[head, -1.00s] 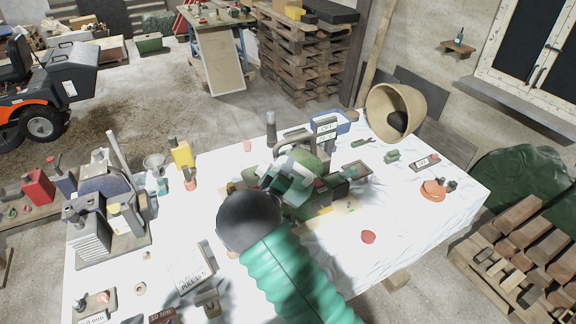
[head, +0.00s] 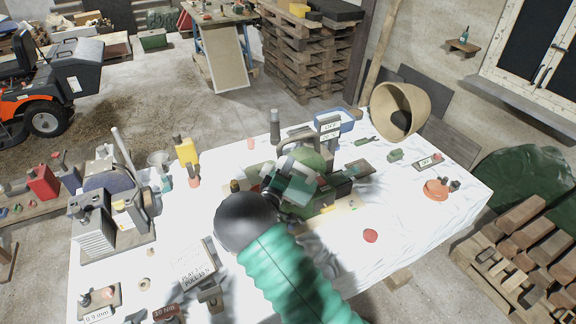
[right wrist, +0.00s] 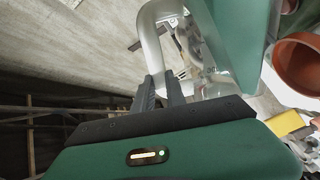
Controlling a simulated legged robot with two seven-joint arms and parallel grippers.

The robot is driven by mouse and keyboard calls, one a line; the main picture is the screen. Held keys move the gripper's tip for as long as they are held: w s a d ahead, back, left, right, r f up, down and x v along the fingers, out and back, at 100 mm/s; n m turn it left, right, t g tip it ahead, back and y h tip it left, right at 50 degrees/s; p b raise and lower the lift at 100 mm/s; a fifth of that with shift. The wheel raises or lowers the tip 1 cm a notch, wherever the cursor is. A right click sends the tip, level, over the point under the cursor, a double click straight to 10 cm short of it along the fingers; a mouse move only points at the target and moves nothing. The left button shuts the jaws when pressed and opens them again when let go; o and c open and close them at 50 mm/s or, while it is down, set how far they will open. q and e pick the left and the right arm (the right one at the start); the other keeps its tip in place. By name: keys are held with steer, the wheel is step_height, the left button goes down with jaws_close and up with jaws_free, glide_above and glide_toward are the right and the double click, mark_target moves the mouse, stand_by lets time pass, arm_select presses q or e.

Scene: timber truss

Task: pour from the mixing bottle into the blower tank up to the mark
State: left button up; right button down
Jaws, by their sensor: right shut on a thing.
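My right gripper (right wrist: 165,90) is shut on a pale grey looped handle (right wrist: 152,28) in the right wrist view. A clear, shiny surface shows beside the handle; I cannot tell for sure whether this is the mixing bottle. In the head view my right arm's dark joint and green sleeve hide much of the grip. The green blower (head: 312,158) appears to lie around and beyond this gripper on the white-covered table. Its tank opening and mark cannot be made out. My left gripper is not in view.
A yellow bottle (head: 184,150) and a clear funnel (head: 158,158) stand on the left of the table. A bench grinder (head: 105,215) is at the far left. A tan bucket (head: 397,108) lies tipped at the back right. A red disc (head: 370,236) lies on clear cloth.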

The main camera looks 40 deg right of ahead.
steer(key=shift+r, duration=0.1)
steer(key=shift+w+a+f+n, duration=0.2)
steer(key=shift+w+f+n, duration=0.15)
steer(key=shift+n, duration=0.25)
stand_by(0.4)
steer(key=shift+w+a+f+n, duration=0.4)
steer(key=shift+w+f+n, duration=0.25)
steer(key=shift+n, duration=0.15)
stand_by(1.9)
